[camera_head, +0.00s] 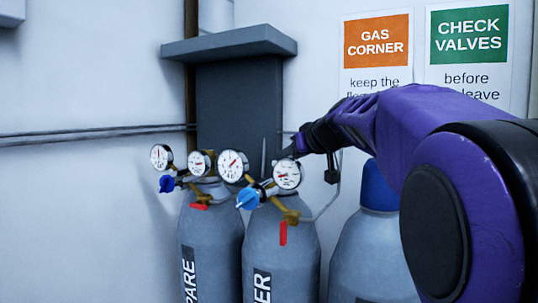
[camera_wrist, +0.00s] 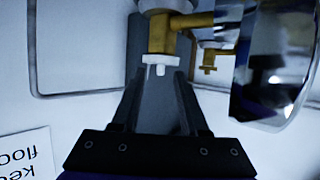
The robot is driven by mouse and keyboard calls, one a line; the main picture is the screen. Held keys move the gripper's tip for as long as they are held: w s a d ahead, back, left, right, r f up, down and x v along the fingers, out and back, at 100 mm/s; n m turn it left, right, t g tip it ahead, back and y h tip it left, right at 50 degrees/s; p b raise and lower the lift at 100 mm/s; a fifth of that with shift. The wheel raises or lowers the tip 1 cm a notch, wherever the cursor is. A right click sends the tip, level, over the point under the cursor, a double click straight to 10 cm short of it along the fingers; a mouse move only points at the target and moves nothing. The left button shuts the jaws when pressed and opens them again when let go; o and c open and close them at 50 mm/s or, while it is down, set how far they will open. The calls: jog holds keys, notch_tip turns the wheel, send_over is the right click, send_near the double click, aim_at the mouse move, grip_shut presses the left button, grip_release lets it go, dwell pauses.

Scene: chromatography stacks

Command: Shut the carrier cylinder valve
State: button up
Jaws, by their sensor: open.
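The carrier cylinder (camera_head: 283,272) is the grey one with "ER" showing on its label, right of the "PARE" cylinder. A red lever (camera_head: 283,233) hangs upright at its brass valve (camera_head: 290,215). Its regulator has a blue knob (camera_head: 248,198) and two white gauges (camera_head: 287,174). My gripper (camera_head: 288,150) is above and behind the right gauge, its fingers partly hidden. In the wrist view my gripper (camera_wrist: 160,76) is open, with a brass fitting and white nut (camera_wrist: 161,60) at its fingertips. Contact cannot be told. The red lever does not show there.
The spare cylinder (camera_head: 208,250) has its own gauges, a blue knob (camera_head: 166,184) and a red lever lying crosswise (camera_head: 198,206). A blue-capped cylinder (camera_head: 378,190) stands at right under my arm. A dark bracket (camera_head: 235,100) is behind. In the wrist view a large gauge (camera_wrist: 275,75) is close at right.

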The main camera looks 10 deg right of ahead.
jog(key=shift+w+f, duration=0.1)
jog(key=shift+w, duration=0.05)
grip_shut()
